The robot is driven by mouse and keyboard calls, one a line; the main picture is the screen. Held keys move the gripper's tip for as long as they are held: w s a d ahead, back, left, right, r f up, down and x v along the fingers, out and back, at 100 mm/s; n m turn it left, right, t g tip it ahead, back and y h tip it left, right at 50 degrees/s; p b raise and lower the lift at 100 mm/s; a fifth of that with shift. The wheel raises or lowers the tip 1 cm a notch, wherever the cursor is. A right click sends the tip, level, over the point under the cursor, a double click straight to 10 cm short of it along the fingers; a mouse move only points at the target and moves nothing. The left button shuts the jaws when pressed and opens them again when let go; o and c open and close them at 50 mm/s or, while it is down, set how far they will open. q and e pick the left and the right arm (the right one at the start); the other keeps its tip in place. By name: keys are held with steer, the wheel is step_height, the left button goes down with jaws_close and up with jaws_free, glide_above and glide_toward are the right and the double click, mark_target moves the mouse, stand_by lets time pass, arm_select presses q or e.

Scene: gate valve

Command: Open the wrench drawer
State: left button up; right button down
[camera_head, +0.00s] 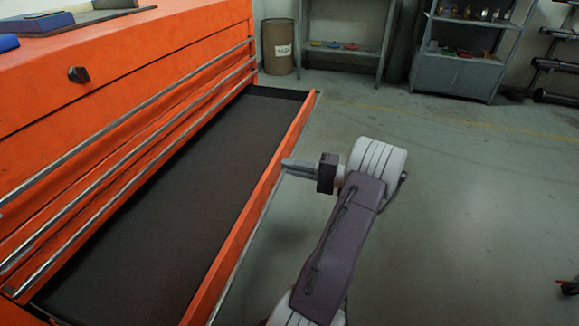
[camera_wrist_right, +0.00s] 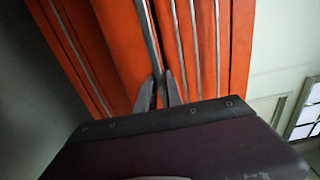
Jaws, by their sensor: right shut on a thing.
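The orange tool chest (camera_head: 110,75) fills the left of the head view. One low drawer (camera_head: 165,210) is pulled well out, and the visible part of its dark floor is bare. Its orange front (camera_head: 255,205) carries a long metal handle (camera_head: 240,255) along the outer side. My right gripper (camera_head: 287,164) is at the far half of this front, shut on the handle. In the right wrist view its two fingers (camera_wrist_right: 163,90) sit on either side of the handle bar (camera_wrist_right: 149,45). My left gripper is not in view.
The drawers above are shut, with metal handles (camera_head: 130,125). A lock knob (camera_head: 78,74) and a tray (camera_head: 75,20) are on the chest. A brown barrel (camera_head: 278,47) and grey shelves (camera_head: 460,50) stand at the back wall. The floor right of the drawer is clear.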

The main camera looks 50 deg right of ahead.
steer(key=c, duration=1.5)
jaws_free()
steer(key=p+v, duration=0.4)
steer(key=v, duration=0.5)
